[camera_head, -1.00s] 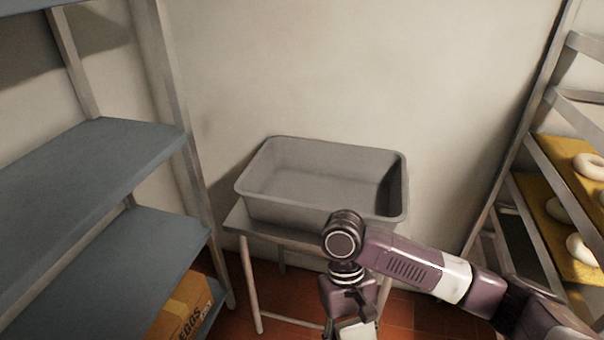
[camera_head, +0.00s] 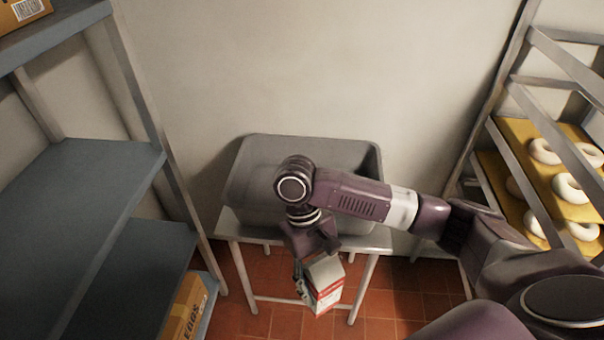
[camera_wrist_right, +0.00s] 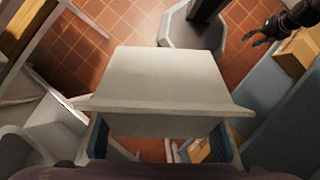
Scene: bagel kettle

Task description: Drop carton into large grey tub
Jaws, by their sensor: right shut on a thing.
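The carton (camera_head: 325,284), white-grey with a red and white side, hangs from my right gripper (camera_head: 312,268) in the head view. In the right wrist view the carton (camera_wrist_right: 165,78) fills the middle, and the right fingers (camera_wrist_right: 160,143) are shut on it at its near end. The large grey tub (camera_head: 345,152) stands on a small metal table behind the gripper. My right arm hides part of its front and inside. The carton is outside the tub, in front of the table and lower than the rim. My left gripper (camera_wrist_right: 262,35) shows small at the upper right of the wrist view, fingers apart.
The small table (camera_head: 365,240) stands against the wall. A blue-grey shelf (camera_head: 75,200) is on the left, with an egg box (camera_head: 186,308) low down. A rack with bagels (camera_head: 570,188) is on the right. Tiled floor (camera_head: 255,322) shows below.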

